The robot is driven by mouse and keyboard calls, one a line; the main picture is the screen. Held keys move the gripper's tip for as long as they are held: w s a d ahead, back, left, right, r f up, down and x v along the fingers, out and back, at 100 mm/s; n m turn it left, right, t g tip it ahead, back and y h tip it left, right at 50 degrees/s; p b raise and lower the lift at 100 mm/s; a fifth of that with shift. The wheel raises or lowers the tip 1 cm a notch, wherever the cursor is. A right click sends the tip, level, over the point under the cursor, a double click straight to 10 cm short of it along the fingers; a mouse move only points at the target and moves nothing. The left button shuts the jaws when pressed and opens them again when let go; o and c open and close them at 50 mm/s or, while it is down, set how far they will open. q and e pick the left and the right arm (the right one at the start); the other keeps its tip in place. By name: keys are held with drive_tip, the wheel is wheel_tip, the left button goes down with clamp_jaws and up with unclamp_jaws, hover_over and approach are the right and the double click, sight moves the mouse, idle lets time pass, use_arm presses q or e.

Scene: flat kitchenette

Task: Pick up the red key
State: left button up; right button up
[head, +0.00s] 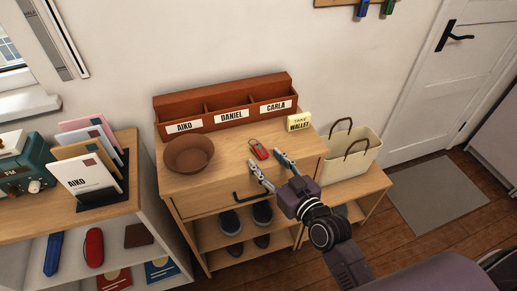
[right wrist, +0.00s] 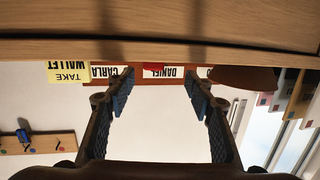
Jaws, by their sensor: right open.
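The red key (head: 259,149), a red tag with a small metal ring, lies on the wooden cabinet top (head: 222,178), in front of the sorter's CARLA compartment. My right gripper (head: 264,159) is open, with its two fingertips just in front of the key and nothing between them. My left gripper is not in view.
A brown bowl (head: 188,169) stands left of the key. The wooden sorter (head: 222,97) with name labels stands behind it. A yellow TAKE WALLET note (head: 299,122) and a cream bag (head: 350,158) are to the right. A drawer handle (head: 250,196) sticks out below.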

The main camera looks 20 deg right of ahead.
sight(258, 147)
drive_tip(key=x, duration=0.4)
drive_tip(key=shift+w+d+p, duration=0.1)
drive_tip(key=shift+d+p, duration=0.2)
drive_tip(key=shift+p, duration=0.05)
drive_tip(key=shift+w+a+f, duration=0.1)
drive_tip(key=shift+w+f, duration=0.05)
drive_tip(key=shift+w, duration=0.35)
drive_tip(key=shift+s, duration=0.15)
drive_tip(key=shift+c, duration=1.1)
drive_tip(key=c, duration=1)
